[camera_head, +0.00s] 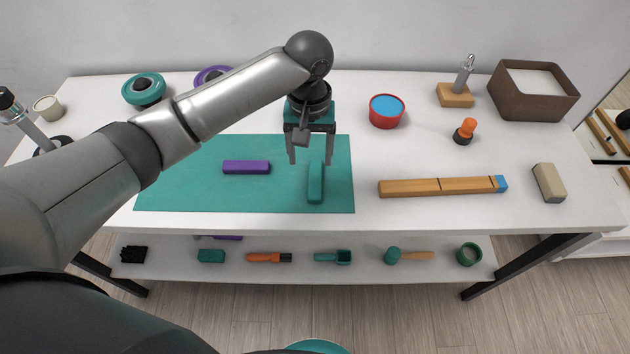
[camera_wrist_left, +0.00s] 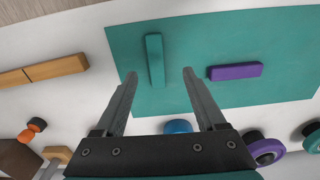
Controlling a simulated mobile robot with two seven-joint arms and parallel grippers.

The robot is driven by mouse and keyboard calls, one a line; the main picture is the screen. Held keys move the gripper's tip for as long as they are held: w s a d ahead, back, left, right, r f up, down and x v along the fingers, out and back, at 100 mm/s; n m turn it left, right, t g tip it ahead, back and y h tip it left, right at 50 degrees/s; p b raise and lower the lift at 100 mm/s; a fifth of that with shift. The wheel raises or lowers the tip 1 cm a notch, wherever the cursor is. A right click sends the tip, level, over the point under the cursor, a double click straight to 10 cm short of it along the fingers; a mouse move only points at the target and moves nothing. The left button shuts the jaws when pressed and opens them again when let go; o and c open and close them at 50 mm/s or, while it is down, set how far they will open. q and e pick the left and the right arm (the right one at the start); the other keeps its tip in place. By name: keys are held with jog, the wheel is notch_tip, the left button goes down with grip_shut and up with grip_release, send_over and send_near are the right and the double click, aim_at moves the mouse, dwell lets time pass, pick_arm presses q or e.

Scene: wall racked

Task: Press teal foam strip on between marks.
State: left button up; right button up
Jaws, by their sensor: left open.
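The teal foam strip (camera_head: 316,185) lies on the teal mat (camera_head: 170,190), near its right edge. My left gripper (camera_head: 311,162) points down at the strip's far end, open and empty. In the left wrist view the strip (camera_wrist_left: 155,55) shows ahead, between the lines of the two spread fingers (camera_wrist_left: 160,73); I cannot tell how high the tips are. A wooden bar (camera_head: 410,188) lies right of the mat, with a dark line near its middle, another near its right end, and a blue end. It also shows in the left wrist view (camera_wrist_left: 45,70). My right gripper is not visible.
A purple strip (camera_head: 246,167) lies on the mat left of the gripper. A red tub (camera_head: 386,111), an orange-topped stamp-like tool (camera_head: 465,131), a beige block (camera_head: 549,183) and a brown box (camera_head: 534,90) stand to the right. White table is clear around the bar.

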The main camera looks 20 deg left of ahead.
pick_arm(q)
send_over(315, 185)
jog(key=f, duration=0.4)
jog(key=shift+s+a+f+b, duration=0.1)
jog(key=shift+a+f+b, duration=0.05)
jog(key=shift+a+b, duration=0.25)
jog(key=f, duration=0.1)
jog(key=f+b, duration=0.1)
jog(key=f, duration=0.3)
jog(key=shift+d+f, duration=0.1)
jog(key=shift+d, duration=0.2)
grip_shut()
